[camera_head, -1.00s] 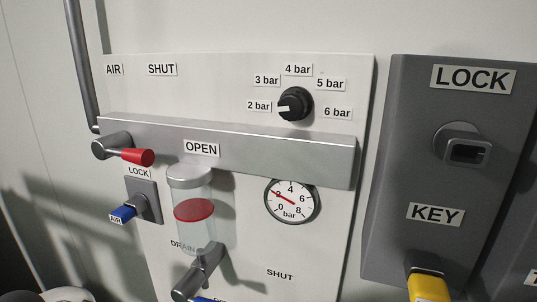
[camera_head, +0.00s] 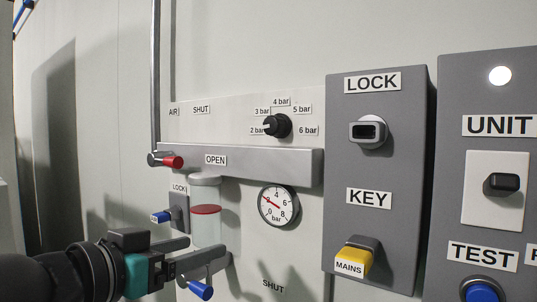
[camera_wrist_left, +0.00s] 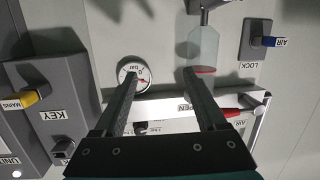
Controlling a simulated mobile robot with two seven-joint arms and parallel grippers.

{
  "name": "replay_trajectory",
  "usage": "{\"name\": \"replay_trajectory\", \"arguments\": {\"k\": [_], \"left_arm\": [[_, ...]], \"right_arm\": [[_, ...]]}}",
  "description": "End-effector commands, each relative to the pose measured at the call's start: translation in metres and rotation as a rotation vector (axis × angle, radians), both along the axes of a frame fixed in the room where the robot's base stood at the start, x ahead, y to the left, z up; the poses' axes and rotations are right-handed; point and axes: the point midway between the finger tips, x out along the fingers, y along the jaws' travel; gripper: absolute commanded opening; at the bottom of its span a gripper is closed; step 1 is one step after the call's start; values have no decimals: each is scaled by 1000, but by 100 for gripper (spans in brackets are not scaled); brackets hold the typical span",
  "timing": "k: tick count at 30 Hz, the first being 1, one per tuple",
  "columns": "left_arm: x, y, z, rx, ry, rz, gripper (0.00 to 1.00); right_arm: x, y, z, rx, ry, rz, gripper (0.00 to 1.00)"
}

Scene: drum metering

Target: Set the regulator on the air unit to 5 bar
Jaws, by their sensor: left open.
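The regulator knob (camera_head: 277,126) is black with a white mark, on the pale panel of the air unit. Its mark points left at the 2 bar label (camera_head: 259,131); the 5 bar label (camera_head: 302,110) is to its upper right. The round gauge (camera_head: 278,206) below has a red needle pointing to the upper left, near 2. My left gripper (camera_head: 206,251) is open and empty, below and left of the knob. In the left wrist view its fingers (camera_wrist_left: 160,76) point towards the panel, with the gauge (camera_wrist_left: 131,72) beside one fingertip. My right gripper is out of view.
A grey rail (camera_head: 255,164) juts out between knob and gauge. A red-tipped lever (camera_head: 172,162), a clear bowl (camera_head: 206,226) and a blue-tipped drain lever (camera_head: 201,290) are near my gripper. A grey lock box (camera_head: 370,225) stands to the right.

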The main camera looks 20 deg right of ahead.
Motion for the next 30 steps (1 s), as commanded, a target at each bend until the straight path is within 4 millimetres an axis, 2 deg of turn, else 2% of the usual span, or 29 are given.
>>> {"name": "replay_trajectory", "arguments": {"k": [1,9,15,19,23,30], "left_arm": [[-1,-2,17,-5,-24,-13,73],[-18,-8,106,-50,-112,-82,73],[-35,-8,155,-83,-150,-112,73],[-42,-8,170,-96,-158,-123,73],[-41,-11,174,-101,-157,-126,73],[-22,-37,173,-101,-157,-128,73]], "right_arm": [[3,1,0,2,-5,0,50],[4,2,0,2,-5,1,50],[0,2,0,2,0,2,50],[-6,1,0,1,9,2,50],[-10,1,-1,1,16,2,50],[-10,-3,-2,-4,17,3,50]]}}
